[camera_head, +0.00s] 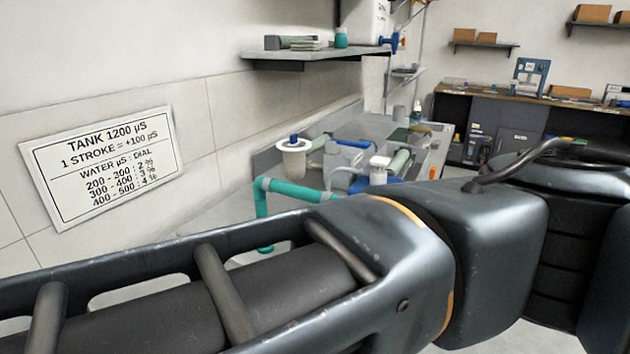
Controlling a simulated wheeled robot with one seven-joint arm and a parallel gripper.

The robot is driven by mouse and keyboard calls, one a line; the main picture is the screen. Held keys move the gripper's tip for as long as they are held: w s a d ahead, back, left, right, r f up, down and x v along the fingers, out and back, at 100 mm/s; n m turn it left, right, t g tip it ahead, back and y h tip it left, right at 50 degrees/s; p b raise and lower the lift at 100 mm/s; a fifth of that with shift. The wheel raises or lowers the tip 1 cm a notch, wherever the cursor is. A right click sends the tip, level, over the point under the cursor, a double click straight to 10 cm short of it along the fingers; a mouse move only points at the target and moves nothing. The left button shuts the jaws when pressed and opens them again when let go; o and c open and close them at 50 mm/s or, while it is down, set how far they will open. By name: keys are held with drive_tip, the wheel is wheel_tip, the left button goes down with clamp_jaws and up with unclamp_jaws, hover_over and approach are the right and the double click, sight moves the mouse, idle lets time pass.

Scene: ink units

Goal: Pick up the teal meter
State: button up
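I cannot make out a thing that is surely the teal meter. A small teal object (341,38) stands on the wall shelf at the upper middle; it is too small to tell what it is. A teal pipe (290,190) bends down at the left end of the bench in the middle. My own dark arm fills the lower foreground and hides part of the bench and the floor. My gripper is not in view.
The bench (375,128) carries a white cup (294,158), a white-capped fitting (379,169) and greenish cylinders. A wall shelf (310,56) juts out above it. A sign (103,166) hangs at left. A wooden-topped counter (535,101) stands at the far right.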

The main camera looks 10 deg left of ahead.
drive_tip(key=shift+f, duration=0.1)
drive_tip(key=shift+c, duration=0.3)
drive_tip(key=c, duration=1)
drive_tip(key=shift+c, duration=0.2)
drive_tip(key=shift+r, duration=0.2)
